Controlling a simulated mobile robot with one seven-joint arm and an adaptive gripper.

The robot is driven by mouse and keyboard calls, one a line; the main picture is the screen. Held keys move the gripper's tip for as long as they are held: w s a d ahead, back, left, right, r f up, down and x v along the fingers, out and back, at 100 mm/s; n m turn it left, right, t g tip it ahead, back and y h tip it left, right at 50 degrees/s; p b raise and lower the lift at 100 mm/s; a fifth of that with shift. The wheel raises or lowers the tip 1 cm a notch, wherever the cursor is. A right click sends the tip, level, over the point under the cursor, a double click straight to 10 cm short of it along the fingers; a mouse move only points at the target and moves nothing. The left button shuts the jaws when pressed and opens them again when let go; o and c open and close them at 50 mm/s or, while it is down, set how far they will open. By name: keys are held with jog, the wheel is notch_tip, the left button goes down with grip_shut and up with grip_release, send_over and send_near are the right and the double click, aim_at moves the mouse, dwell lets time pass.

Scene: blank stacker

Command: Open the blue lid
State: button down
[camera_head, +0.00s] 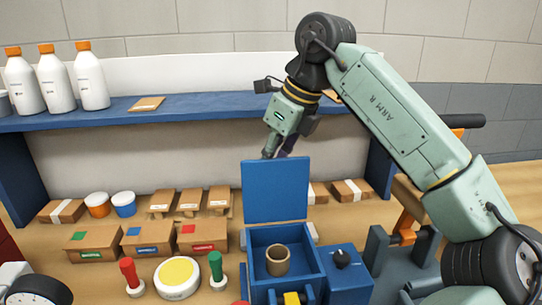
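The blue lid (275,190) stands upright at the back edge of a blue box (258,237), so the box is open. A tan ring-shaped piece (278,260) sits inside the box. My gripper (274,153) points down at the lid's top edge, with its fingertips partly hidden behind the lid. I cannot tell whether it touches the lid or whether its fingers are open or shut.
A blue shelf (210,105) with white bottles (90,78) spans the back. Small cardboard boxes (148,238), a yellow-topped round button (178,275) and red (130,272) and green (215,265) handles stand left. A blue unit with a black knob (341,259) adjoins the box.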

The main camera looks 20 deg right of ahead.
jog(key=shift+w+d+f, duration=0.65)
jog(key=shift+d+f, duration=0.05)
jog(key=c, duration=1.8)
grip_release()
jog(key=shift+c, duration=0.2)
jog(key=shift+o, duration=0.8)
jog(key=shift+d+f, duration=0.15)
jog(key=shift+d, duration=0.1)
jog(key=shift+o, duration=1.2)
jog(key=shift+w, duration=0.1)
jog(key=shift+o, duration=0.2)
jog(key=shift+w+a+f, duration=0.1)
jog(key=shift+a+f, duration=0.05)
jog(key=shift+a, duration=0.05)
jog(key=shift+w, duration=0.25)
